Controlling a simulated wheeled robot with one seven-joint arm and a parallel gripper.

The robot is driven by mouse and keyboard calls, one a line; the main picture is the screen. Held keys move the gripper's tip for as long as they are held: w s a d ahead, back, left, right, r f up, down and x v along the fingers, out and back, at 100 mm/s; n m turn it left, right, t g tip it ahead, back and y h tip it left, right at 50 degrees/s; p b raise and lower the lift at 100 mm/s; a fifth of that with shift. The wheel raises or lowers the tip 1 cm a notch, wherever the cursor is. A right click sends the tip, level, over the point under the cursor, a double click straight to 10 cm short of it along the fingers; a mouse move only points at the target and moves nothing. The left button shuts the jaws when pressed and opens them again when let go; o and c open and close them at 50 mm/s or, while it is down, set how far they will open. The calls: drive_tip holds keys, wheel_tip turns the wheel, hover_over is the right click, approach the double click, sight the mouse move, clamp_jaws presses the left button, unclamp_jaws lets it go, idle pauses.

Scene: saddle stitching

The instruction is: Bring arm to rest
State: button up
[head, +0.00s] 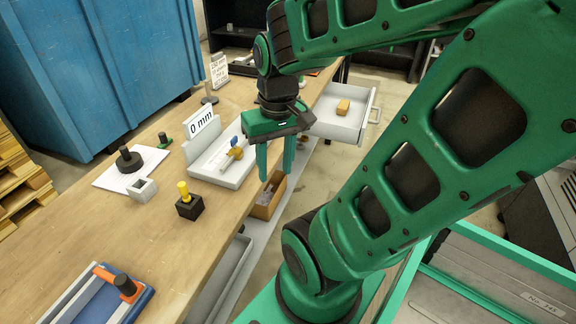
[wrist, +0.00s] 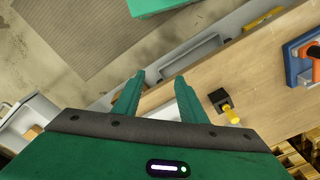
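My green arm reaches across the right side of the head view and bends down over the edge of the workbench (head: 130,240). My gripper (head: 276,172) hangs pointing down beside the white tray (head: 225,165). Its two fingers are apart with nothing between them. In the wrist view the fingers of my gripper (wrist: 158,100) are also spread and empty, over the bench's front edge.
An open drawer (head: 325,120) with a tan block sticks out at the right. A cardboard box (head: 267,205) sits below the bench edge. A black block with a yellow handle (head: 188,204), a white sheet (head: 115,176) and a blue-orange tool (head: 105,295) are on the bench.

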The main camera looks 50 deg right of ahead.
drive_tip(key=shift+m+g, duration=0.5)
drive_tip(key=shift+m, duration=0.3)
drive_tip(key=s, duration=0.1)
drive_tip(key=s+d, duration=0.1)
drive_tip(key=s, duration=0.1)
drive_tip(key=shift+s+d+r, duration=0.2)
drive_tip(key=shift+s+r, duration=0.15)
